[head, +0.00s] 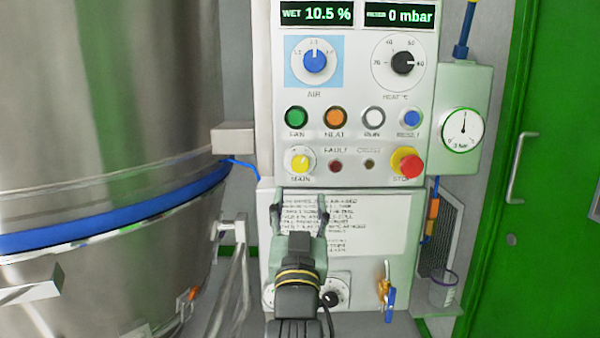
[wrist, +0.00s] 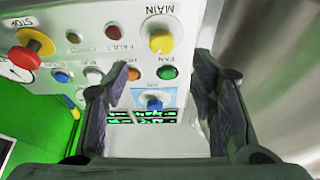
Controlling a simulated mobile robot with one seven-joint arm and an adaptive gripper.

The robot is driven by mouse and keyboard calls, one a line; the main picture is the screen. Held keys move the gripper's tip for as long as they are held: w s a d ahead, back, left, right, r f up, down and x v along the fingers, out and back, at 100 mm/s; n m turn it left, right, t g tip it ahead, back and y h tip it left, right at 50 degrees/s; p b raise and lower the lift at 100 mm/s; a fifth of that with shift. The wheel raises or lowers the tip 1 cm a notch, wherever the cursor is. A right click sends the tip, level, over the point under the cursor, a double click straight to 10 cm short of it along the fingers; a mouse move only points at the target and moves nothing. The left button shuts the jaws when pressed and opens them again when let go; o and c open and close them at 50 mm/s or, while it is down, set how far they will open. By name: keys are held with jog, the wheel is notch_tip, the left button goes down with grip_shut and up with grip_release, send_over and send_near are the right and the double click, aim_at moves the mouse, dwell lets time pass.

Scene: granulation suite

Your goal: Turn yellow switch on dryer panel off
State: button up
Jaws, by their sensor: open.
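The yellow switch (head: 299,162) is a round knob labelled MAIN at the lower left of the white dryer panel (head: 350,112). Its pointer seems to tilt up and right, but it is too small to be sure. In the wrist view the yellow switch (wrist: 161,40) shows at the top, with the panel upside down. My gripper (head: 299,204) is open and empty, just below the switch in the head view, with its fingers pointing up. In the wrist view my gripper (wrist: 160,80) has its fingers spread wide, and nothing is between them. It appears apart from the switch.
A red stop button (head: 411,166) on a yellow base sits at the panel's lower right. Green (head: 296,117) and orange (head: 335,117) buttons sit above the switch. A large steel vessel (head: 110,110) stands left. A pressure gauge (head: 463,129) and green door (head: 555,200) are right.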

aim_at(300, 166)
jog(key=p+x, duration=0.2)
jog(key=x, duration=0.8)
jog(key=shift+a+r, duration=0.1)
jog(key=shift+a, duration=0.05)
jog(key=shift+c, duration=0.3)
jog(key=c, duration=1.1)
